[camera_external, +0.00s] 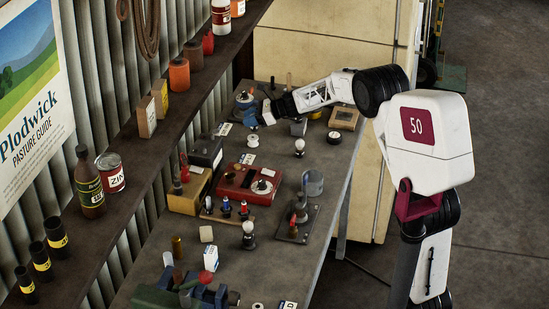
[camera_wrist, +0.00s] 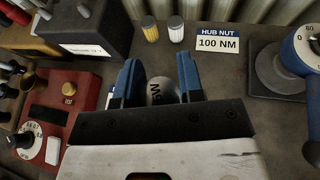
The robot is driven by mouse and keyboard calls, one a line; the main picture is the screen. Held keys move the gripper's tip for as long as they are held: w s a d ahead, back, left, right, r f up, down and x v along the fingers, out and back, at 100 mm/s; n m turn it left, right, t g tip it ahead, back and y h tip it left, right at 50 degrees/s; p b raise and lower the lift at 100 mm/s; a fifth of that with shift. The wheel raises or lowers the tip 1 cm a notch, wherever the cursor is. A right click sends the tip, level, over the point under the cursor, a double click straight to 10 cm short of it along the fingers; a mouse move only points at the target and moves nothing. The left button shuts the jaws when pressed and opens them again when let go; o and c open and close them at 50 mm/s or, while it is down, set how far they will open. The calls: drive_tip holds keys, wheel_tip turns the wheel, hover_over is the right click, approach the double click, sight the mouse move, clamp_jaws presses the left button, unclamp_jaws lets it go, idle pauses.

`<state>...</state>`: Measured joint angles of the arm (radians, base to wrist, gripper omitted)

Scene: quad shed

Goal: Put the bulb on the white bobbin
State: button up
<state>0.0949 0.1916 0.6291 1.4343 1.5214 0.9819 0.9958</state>
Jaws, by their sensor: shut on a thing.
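My gripper (camera_wrist: 158,72) has its two blue fingers closed on a grey, rounded thing with dark lettering, seemingly the bulb (camera_wrist: 163,90). The fingers and palm hide part of it. In the external view my gripper (camera_external: 268,112) is over the far part of the bench, and what it holds is too small to make out. A small white round piece with a dark centre, likely the white bobbin (camera_external: 252,139), lies on the bench on the near side of my gripper, apart from it.
A dark box (camera_wrist: 88,30), a red meter box (camera_wrist: 62,105) and a blue-rimmed dial (camera_wrist: 303,45) stand around my gripper. A yellow cylinder (camera_wrist: 150,29) and a white cylinder (camera_wrist: 176,29) stand beside the HUB NUT card (camera_wrist: 219,37). Another bulb-like piece (camera_external: 299,145) stands nearby.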

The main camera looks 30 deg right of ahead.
drive_tip(key=shift+w, duration=0.2)
drive_tip(key=shift+w, duration=0.35)
drive_tip(key=shift+f, duration=1.8)
drive_tip(key=shift+f, duration=0.15)
drive_tip(key=o, duration=0.9)
drive_tip(key=shift+d+r, duration=0.1)
drive_tip(key=shift+r, duration=0.1)
drive_tip(key=v, duration=1.1)
drive_tip(key=shift+s+d+r, duration=0.1)
drive_tip(key=shift+s+d, duration=0.1)
drive_tip(key=shift+d, duration=0.1)
